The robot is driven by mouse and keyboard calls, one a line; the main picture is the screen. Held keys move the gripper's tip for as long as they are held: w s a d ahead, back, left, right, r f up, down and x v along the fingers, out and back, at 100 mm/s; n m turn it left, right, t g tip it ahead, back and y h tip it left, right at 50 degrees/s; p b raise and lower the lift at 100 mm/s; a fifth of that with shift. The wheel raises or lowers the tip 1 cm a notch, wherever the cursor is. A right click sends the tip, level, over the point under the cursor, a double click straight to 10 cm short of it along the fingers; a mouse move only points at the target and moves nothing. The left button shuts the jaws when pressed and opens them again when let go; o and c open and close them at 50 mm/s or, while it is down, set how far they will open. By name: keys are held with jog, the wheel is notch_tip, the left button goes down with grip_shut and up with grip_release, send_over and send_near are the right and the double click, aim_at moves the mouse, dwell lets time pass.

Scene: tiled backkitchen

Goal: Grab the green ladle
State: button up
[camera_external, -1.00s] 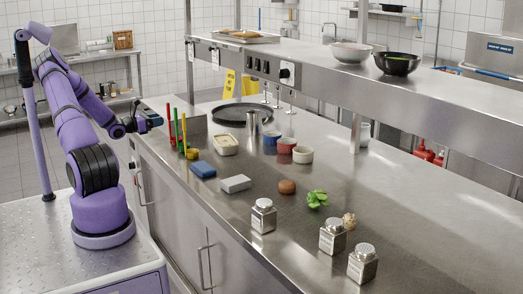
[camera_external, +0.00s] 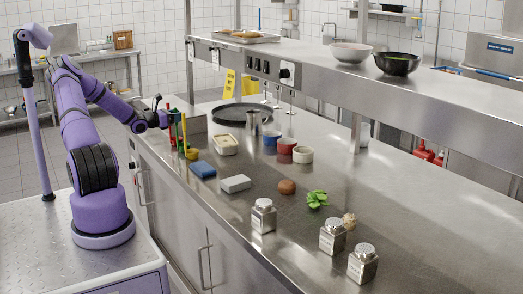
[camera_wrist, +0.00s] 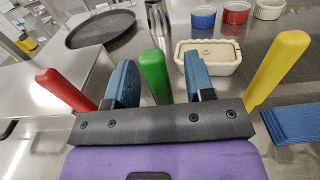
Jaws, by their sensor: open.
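The green ladle's handle (camera_wrist: 154,75) stands upright between the two blue fingers of my gripper (camera_wrist: 161,85) in the wrist view. The fingers are apart, with space showing on both sides of the handle. A red handle (camera_wrist: 62,88) stands outside the left finger and a yellow handle (camera_wrist: 277,68) outside the right one. In the external view my gripper (camera_external: 176,118) is at the handles near the counter's left end. The ladle's lower end is hidden in both views.
A cream dish (camera_wrist: 208,62) sits just behind the gripper, with a steel cup (camera_wrist: 156,20) and a dark round tray (camera_wrist: 100,29) beyond. A blue sponge (camera_external: 202,169) and a white block (camera_external: 236,183) lie nearer. A metal box (camera_external: 194,121) stands beside the handles.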

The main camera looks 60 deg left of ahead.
grip_shut()
jog(key=shift+r, duration=0.1)
